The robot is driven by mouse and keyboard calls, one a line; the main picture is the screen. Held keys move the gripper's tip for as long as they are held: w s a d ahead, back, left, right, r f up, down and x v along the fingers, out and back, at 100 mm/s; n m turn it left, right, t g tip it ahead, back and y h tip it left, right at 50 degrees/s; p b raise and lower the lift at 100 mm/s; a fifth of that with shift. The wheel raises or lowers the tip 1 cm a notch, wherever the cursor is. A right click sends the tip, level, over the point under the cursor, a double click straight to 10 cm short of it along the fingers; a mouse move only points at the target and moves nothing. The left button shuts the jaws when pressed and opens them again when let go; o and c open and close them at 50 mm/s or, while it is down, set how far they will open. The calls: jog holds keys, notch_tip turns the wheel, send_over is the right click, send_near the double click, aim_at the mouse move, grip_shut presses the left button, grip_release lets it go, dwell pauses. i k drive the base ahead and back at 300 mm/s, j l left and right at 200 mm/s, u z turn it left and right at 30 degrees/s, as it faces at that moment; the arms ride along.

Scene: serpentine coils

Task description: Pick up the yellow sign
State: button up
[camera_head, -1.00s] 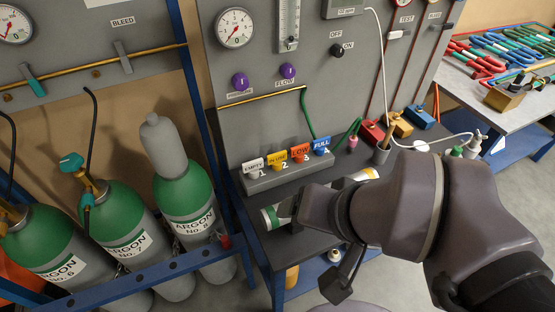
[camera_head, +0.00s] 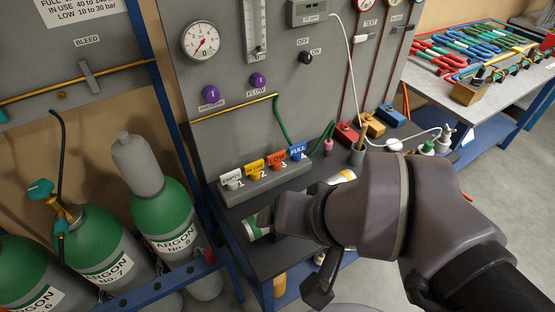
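The yellow sign (camera_head: 254,163) stands upright in a grey holder block (camera_head: 264,185) on the dark bench. It is the second in a row, above the number 2. A white sign (camera_head: 231,176) is to its left; a red sign (camera_head: 276,156) and a blue sign (camera_head: 297,150) are to its right. My gripper (camera_head: 270,222) is low over the bench, in front of and below the sign row, apart from the yellow sign.
A gauge panel (camera_head: 217,98) with purple knobs rises behind the signs. Green argon cylinders (camera_head: 163,212) stand left of the bench.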

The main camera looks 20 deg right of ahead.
aim_at(252, 169)
jog(key=u, duration=1.7)
jog(key=z, duration=1.6)
jog(key=i+j+z, duration=0.1)
jog(key=j, duration=0.45)
jog(key=i+j+z, duration=0.1)
jog(key=j, duration=0.4)
jog(key=i+j, duration=0.15)
jog(key=j, duration=0.15)
jog(key=i+j+z, duration=0.15)
jog(key=j, duration=0.2)
jog(key=i, duration=0.35)
